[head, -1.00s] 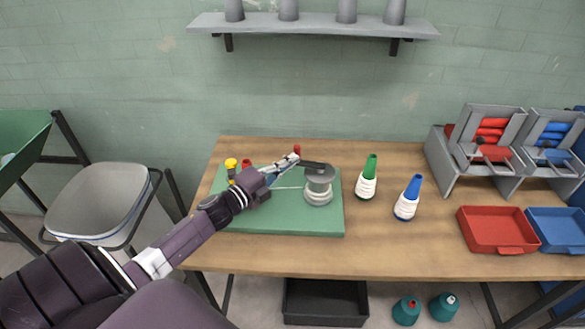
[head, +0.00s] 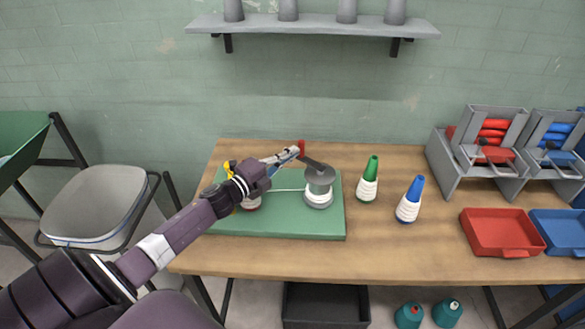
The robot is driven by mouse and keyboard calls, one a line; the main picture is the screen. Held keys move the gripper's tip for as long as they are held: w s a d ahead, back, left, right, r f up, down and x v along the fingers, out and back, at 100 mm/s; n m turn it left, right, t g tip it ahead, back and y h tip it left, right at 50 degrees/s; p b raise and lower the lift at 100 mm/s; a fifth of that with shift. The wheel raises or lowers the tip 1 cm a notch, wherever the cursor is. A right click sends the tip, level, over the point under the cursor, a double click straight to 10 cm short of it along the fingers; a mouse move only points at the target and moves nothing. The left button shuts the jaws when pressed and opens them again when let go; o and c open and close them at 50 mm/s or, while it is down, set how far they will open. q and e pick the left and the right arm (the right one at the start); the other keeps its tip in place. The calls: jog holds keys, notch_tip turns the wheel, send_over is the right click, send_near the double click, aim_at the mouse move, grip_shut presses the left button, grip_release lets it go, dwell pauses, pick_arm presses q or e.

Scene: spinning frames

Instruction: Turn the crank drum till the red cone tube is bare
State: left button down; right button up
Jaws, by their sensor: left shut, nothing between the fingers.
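The crank drum (head: 319,186), a grey spool with white thread, stands on the right half of a green board (head: 290,228). Its dark crank arm (head: 317,163) points to the back left and ends in a red knob (head: 301,146). My left gripper (head: 293,153) is shut, its fingertips at the knob with nothing between them; whether they touch it I cannot tell. The red cone tube (head: 252,205) is mostly hidden behind my left wrist; white thread and a bit of red show below it. A pale thread runs toward the drum. My right gripper is not in view.
A yellow part (head: 227,168) stands at the board's left. Green (head: 371,167) and blue (head: 415,189) cone tubes with white thread stand right of the board. Red (head: 500,251) and blue (head: 557,250) trays and grey racks fill the table's right end. The front middle is clear.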

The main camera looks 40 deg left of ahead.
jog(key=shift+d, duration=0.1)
pick_arm(q)
jog(key=s+a, duration=0.2)
jog(key=s, duration=1)
jog(key=shift+w, duration=0.1)
dwell(0.3)
